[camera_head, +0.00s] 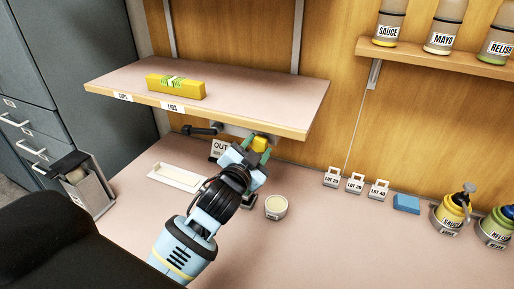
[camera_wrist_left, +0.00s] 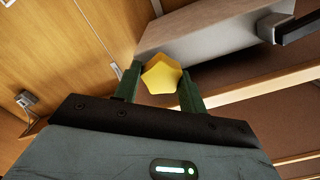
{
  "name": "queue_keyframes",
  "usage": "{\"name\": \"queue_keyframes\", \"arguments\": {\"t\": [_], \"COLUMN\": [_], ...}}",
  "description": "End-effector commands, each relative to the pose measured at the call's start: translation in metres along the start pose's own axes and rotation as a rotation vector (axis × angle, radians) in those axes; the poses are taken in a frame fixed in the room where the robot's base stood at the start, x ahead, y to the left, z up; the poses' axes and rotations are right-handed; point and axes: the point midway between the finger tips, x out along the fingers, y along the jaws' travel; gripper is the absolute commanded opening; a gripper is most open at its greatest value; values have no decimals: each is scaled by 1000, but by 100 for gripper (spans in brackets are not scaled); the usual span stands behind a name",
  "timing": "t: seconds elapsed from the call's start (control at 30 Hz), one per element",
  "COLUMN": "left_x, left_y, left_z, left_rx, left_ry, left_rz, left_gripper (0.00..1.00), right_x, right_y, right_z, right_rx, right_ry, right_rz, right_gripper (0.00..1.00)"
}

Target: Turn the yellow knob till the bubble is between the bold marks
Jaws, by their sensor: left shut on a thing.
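The yellow knob (camera_wrist_left: 161,74) sits between the two green fingers of my left gripper (camera_wrist_left: 160,88), which is shut on it. In the head view the knob (camera_head: 260,143) shows just under the shelf's front edge, with my left gripper (camera_head: 258,153) reaching up to it. The level, a yellow bar (camera_head: 175,86) with a green vial (camera_head: 174,81), lies on the pink shelf (camera_head: 255,90). The bubble and the bold marks are too small to make out. My right gripper is not in view.
Below the shelf are an "OUT" sign (camera_head: 219,148), a white tray (camera_head: 177,177) and a small round cup (camera_head: 276,207). LOT tags (camera_head: 355,183), a blue block (camera_head: 406,204) and pump bottles (camera_head: 453,212) stand to the right. A metal holder (camera_head: 86,186) stands at the left.

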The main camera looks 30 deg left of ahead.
Motion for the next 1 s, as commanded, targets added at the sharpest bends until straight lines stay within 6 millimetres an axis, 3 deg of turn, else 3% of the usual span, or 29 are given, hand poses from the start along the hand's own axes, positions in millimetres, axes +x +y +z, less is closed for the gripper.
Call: {"name": "queue_keyframes", "arguments": {"t": [0.3, 0.83, 0.87, 1.0], "left_x": [0, 0, 0, 0], "left_y": [1, 1, 1, 1], "left_z": [1, 1, 1, 1], "left_rx": [120, 142, 142, 141], "left_ry": [-2, -2, -2, -2], "left_rz": [1, 1, 1, 1], "left_gripper": [18, 18, 44, 62], "right_x": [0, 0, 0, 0], "right_y": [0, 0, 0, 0], "right_z": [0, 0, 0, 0], "right_rx": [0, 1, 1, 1], "right_ry": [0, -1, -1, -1], "right_rz": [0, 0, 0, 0], "right_gripper": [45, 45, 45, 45]}}
